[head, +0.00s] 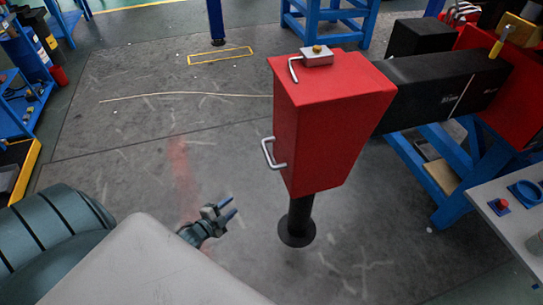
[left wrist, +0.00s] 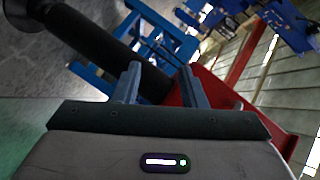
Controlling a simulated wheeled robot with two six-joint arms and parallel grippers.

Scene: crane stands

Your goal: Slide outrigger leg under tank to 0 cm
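The outrigger leg ends in a red box (head: 335,115) in the middle of the head view. A black beam (head: 450,92) with a white line runs from it to the right into a red housing (head: 520,110). A metal handle (head: 270,153) sits on the box's left face. A black post (head: 300,212) with a round foot (head: 297,232) hangs below it. My left gripper (head: 230,208) is open and empty, low and left of the post, apart from the handle. In the left wrist view its fingers (left wrist: 160,72) are spread, with the post (left wrist: 105,45) and red box (left wrist: 215,88) beyond. My right gripper is not in view.
A small grey block with a handle (head: 317,57) sits on the box top. A blue stand (head: 440,170) is under the beam. A grey table (head: 510,225) with a red button is at right. A blue rack (head: 25,75) is at far left. The floor left of the box is open.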

